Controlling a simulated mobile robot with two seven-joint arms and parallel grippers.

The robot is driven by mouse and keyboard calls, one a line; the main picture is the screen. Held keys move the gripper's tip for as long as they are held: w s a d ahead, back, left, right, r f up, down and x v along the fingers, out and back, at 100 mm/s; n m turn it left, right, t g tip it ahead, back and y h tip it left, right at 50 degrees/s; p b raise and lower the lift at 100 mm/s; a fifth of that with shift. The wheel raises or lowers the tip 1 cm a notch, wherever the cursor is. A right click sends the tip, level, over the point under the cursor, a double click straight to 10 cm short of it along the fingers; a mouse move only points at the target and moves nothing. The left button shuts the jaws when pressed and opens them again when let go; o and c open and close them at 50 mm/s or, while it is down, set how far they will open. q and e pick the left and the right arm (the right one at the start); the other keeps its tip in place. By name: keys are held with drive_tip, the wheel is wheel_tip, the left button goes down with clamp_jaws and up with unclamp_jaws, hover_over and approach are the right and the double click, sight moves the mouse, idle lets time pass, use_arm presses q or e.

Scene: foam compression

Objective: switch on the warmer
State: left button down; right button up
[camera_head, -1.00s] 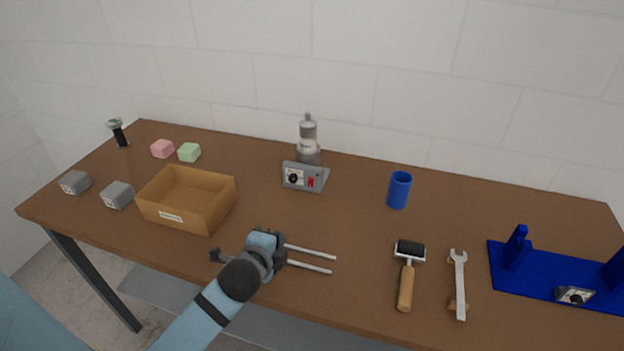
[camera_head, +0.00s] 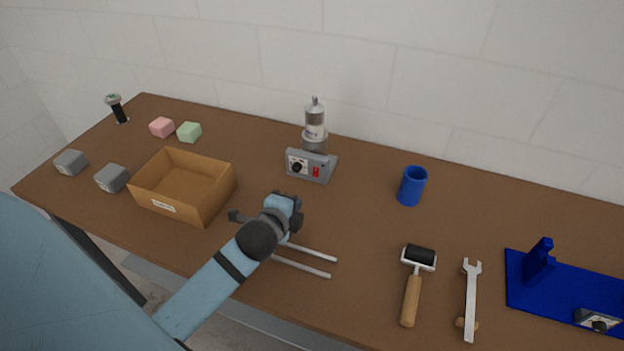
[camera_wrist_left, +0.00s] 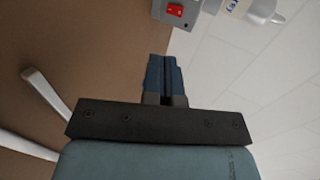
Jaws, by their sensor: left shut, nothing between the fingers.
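The warmer (camera_head: 326,176) is a grey box with a black dial (camera_head: 297,167) and a red switch (camera_head: 316,172) on its front. A grey bottle with a clear upper part (camera_head: 315,122) stands at its back. In the left wrist view the red switch (camera_wrist_left: 175,10) shows at the top edge, beyond my fingers. My left gripper (camera_head: 288,198) is in front of the warmer, apart from it. Its fingers (camera_wrist_left: 162,75) are shut with nothing between them. My right gripper is out of view. I cannot tell the switch's position.
An open cardboard box (camera_head: 164,206) stands left of my arm, near two grey blocks (camera_head: 112,178). Two pale rods (camera_head: 302,266) lie by my wrist. A blue cup (camera_head: 412,186), roller (camera_head: 412,290), wrench (camera_head: 470,300) and blue fixture (camera_head: 560,290) are to the right.

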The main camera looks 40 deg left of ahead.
sight(315, 175)
use_arm(q)
drive_tip(key=x, duration=0.8)
drive_tip(key=r+x, duration=0.1)
drive_tip(key=x, duration=0.3)
drive_tip(key=shift+w+a+p, duration=0.1)
drive_tip(key=shift+w+p, duration=0.15)
drive_tip(key=shift+p, duration=0.1)
drive_tip(key=shift+w+a+f, duration=0.15)
drive_tip(key=shift+w+f, duration=0.05)
drive_tip(key=shift+w, duration=0.35)
drive_tip(key=shift+f, duration=0.15)
drive_tip(key=shift+w+r+t+b, duration=0.15)
drive_tip(key=shift+r+t+b, duration=0.05)
drive_tip(key=shift+t+b, duration=0.25)
drive_tip(key=shift+r, duration=0.1)
